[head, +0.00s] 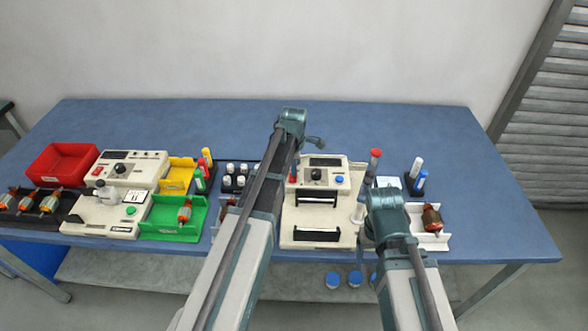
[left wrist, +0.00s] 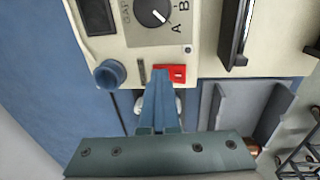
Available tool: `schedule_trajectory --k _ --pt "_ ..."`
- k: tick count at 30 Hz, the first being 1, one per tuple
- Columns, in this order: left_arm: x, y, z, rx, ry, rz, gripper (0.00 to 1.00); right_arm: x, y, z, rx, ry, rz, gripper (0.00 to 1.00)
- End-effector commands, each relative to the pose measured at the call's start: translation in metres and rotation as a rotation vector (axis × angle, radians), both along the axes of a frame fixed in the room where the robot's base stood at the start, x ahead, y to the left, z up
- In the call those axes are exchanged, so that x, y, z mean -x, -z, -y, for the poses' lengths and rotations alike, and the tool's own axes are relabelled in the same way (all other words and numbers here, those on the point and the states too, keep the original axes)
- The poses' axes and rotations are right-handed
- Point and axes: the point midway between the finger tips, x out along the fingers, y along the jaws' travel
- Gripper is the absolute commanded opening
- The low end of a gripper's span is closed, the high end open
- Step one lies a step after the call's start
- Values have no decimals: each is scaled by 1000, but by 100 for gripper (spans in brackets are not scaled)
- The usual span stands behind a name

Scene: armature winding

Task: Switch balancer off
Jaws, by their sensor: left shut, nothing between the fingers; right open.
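The balancer is the cream unit (head: 301,235) at the table's middle, with a display, a black knob and a blue button. Its red switch (left wrist: 177,73) shows in the left wrist view, at the panel edge below the A/B dial (left wrist: 152,12). My left gripper (left wrist: 162,76) is shut and empty, its fingertips over the left part of the red switch; I cannot tell whether they touch it. In the head view my left arm covers part of the unit's left side. My right gripper (head: 386,202) is open, right of the balancer, its fingertips mostly hidden by my arm.
A blue round knob (left wrist: 110,73) stands left of my left fingertips. Two black-edged supports rise from the balancer's lower part. Bottles stand at its right, near a white tray (head: 442,241) with an armature. Another cream unit (head: 133,169), red, yellow and green bins are left. The table's back is clear.

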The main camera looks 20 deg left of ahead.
Motion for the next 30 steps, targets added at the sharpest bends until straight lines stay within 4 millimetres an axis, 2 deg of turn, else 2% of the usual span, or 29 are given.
schedule_trajectory --k 12,25,30 --pt "16 -2 4 1 0 -3 0 0 -2 0 0 0 0 76" --pt "16 -4 4 0 0 -1 0 0 -4 0 0 0 0 76" --pt "17 -12 1 0 0 -1 0 0 -12 0 0 0 0 76"
